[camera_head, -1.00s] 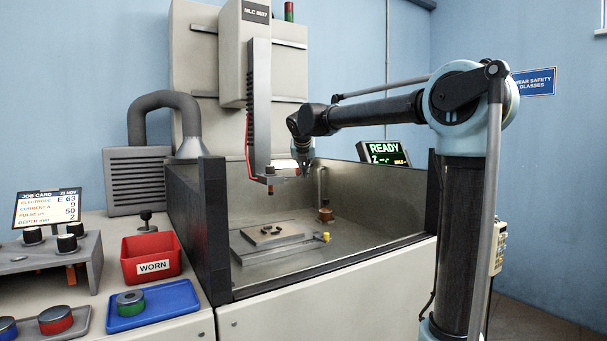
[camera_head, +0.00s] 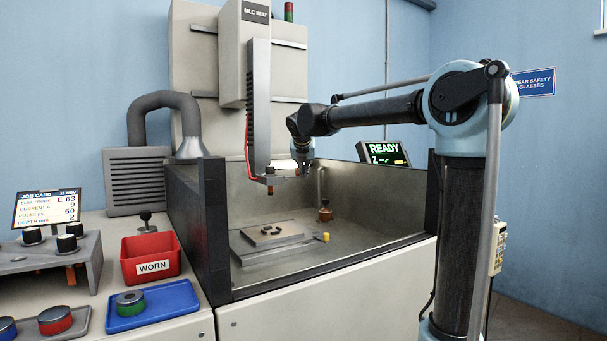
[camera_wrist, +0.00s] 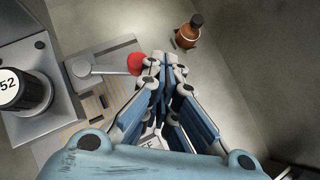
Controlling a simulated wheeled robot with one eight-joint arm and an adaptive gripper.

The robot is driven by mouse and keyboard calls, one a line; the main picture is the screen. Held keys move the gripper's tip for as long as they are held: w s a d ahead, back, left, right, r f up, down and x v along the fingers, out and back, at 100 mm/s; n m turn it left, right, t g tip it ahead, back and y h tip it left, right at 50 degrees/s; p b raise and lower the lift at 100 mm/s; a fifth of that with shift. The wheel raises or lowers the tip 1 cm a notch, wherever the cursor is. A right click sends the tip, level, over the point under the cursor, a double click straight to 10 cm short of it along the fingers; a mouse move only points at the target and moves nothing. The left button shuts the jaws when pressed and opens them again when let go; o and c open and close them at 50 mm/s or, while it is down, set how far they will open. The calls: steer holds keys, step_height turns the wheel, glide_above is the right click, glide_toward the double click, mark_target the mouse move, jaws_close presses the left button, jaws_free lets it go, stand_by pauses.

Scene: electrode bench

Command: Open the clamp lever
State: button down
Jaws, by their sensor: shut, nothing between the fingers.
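The clamp lever (camera_wrist: 108,70) is a grey bar with a red knob (camera_wrist: 136,64) at its end, in the wrist view. It runs from a round pivot on the left to the knob on the right. My gripper (camera_wrist: 163,62) is shut and empty, with its fingertips just right of the red knob. I cannot tell whether they touch it. In the head view my gripper (camera_head: 304,170) hangs right of the lower end of the machine's vertical column (camera_head: 259,110). The lever is too small to make out clearly there.
A black cylinder marked 52 (camera_wrist: 22,92) stands left of the lever. Below are the tank floor (camera_head: 350,235), a work plate (camera_head: 268,235) and a brown cylinder (camera_head: 325,215). Tank walls surround the space. A red WORN bin (camera_head: 150,252) and blue tray (camera_head: 175,302) sit outside, left.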

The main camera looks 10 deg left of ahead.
steer(key=s+d+r, duration=0.5)
steer(key=s+r, duration=0.2)
steer(key=s, duration=0.3)
steer(key=s+a+m+h, duration=0.3)
steer(key=s+a, duration=0.1)
steer(key=a, duration=0.7)
steer(key=w+r+x, duration=0.1)
steer(key=r+x, duration=0.1)
steer(key=x, duration=1.1)
steer(key=shift+w, duration=0.45)
steer(key=shift+d, duration=0.1)
